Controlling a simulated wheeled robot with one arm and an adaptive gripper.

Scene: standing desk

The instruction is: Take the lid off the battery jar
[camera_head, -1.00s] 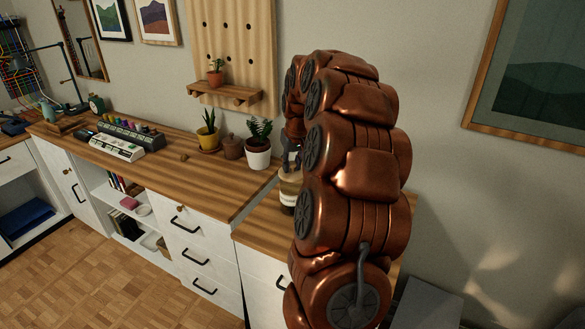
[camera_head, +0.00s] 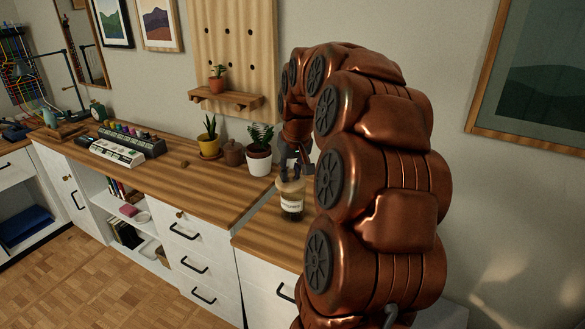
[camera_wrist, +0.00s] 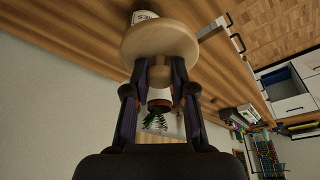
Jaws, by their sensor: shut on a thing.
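The battery jar (camera_head: 291,207) is a dark-filled glass jar with a pale label, upright near the counter edge in the head view. Its round pale wooden lid (camera_head: 291,187) is directly above the jar body; I cannot tell whether it touches the rim. My gripper (camera_head: 293,172) is above the lid, pointing down and shut on it. In the wrist view the lid (camera_wrist: 160,40) is at the fingertips of my gripper (camera_wrist: 160,64). Part of the white-labelled jar (camera_wrist: 144,16) shows past the lid's edge; the rest is hidden behind the lid.
The counter (camera_head: 200,185) further left has clear room. My arm covers the right part.

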